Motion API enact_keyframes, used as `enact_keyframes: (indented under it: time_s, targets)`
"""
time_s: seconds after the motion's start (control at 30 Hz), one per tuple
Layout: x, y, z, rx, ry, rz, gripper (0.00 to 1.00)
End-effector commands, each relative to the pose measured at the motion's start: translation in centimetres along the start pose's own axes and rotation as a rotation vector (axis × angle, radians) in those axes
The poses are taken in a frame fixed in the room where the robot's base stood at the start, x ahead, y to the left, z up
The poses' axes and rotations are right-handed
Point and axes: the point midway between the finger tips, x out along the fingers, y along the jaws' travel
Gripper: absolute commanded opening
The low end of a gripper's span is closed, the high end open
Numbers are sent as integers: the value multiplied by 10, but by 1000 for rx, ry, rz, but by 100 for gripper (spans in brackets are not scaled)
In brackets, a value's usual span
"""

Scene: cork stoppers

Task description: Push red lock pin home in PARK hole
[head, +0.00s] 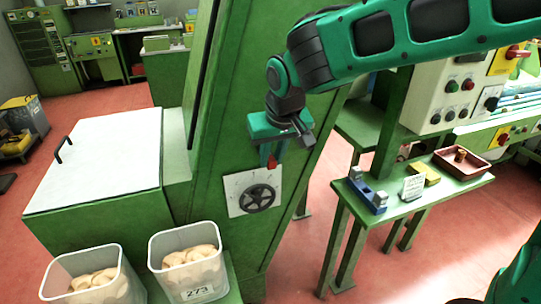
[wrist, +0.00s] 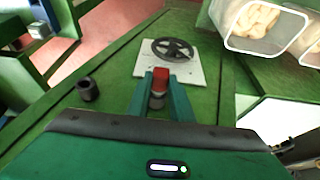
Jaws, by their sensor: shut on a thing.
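The red lock pin (wrist: 161,76) is between the two green fingers of my gripper (wrist: 161,88) in the wrist view. A grey metal part (wrist: 157,99) shows below the red part. In the head view the red pin (head: 271,163) is at the upper right edge of a white plate (head: 236,184), just below my gripper (head: 268,158). The plate carries a black spoked handwheel (head: 257,198), which also shows in the wrist view (wrist: 172,49). The PARK hole and any label are not readable. I cannot tell how deep the pin sits.
A black round knob (wrist: 87,90) sticks out of the green machine face left of the gripper in the wrist view. Two clear bins of corks (head: 190,262) stand lower left in the head view. A green side bench (head: 400,205) with small items stands at right.

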Motion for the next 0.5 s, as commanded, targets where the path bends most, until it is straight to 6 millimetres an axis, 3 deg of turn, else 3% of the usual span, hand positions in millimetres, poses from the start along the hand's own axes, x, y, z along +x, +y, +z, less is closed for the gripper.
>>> enact_keyframes:
  time_s: [0.5]
  targets:
    - [-6, 0, 14, 0, 1, 0, 0]
